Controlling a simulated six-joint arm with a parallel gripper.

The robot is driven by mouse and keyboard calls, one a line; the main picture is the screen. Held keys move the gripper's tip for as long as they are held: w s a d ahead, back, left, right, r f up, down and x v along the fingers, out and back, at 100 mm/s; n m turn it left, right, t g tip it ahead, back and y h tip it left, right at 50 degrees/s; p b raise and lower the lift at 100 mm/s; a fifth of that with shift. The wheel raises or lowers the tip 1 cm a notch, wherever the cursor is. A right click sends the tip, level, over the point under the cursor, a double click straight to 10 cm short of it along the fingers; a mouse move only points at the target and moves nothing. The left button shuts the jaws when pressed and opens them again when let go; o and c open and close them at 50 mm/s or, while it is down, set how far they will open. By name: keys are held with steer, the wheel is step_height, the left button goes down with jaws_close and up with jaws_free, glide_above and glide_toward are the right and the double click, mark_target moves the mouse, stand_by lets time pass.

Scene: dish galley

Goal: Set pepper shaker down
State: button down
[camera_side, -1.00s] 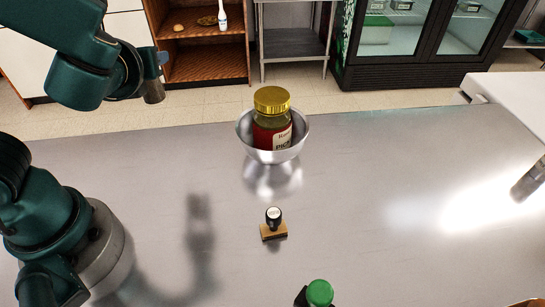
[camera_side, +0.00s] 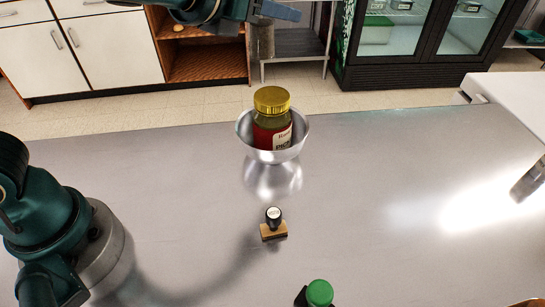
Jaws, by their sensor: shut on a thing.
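The pepper shaker (camera_side: 263,42) is a small grey-brown cylinder. It hangs upright below my gripper (camera_side: 264,19) at the top of the view, clear of the counter. My gripper is shut on it, and the jaws hide its upper end. In the picture the shaker shows above and a little left of the gold jar lid, in front of the background shelving. The grey metal counter (camera_side: 180,165) is below.
A metal bowl (camera_side: 244,138) holds a gold-lidded jar (camera_side: 271,120). A wooden stamp (camera_side: 273,231) stands mid-counter, and a green-capped item (camera_side: 319,293) is at the front edge. A grey cylinder (camera_side: 530,181) is at far right. The counter left and right of the stamp is bare.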

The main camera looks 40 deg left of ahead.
steer(key=s+d+f+m+g+h, duration=0.1)
steer(key=d+f+m+h, duration=0.25)
steer(key=d+f, duration=0.4)
steer(key=s+d+f+m+g+h, duration=0.1)
steer(key=s+d+f+m+h, duration=0.2)
steer(key=d, duration=0.7)
steer(key=shift+h, duration=0.45)
steer(key=shift+w+f, duration=0.15)
steer(key=shift+f, duration=1.7)
steer(key=shift+w+f, duration=0.2)
steer(key=shift+f, duration=1.6)
steer(key=shift+w+f, duration=0.15)
steer(key=shift+f, duration=1.7)
steer(key=shift+f, duration=0.15)
steer(key=shift+c, duration=2.3)
jaws_free()
steer(key=shift+r, duration=0.2)
steer(key=shift+v, duration=3.7)
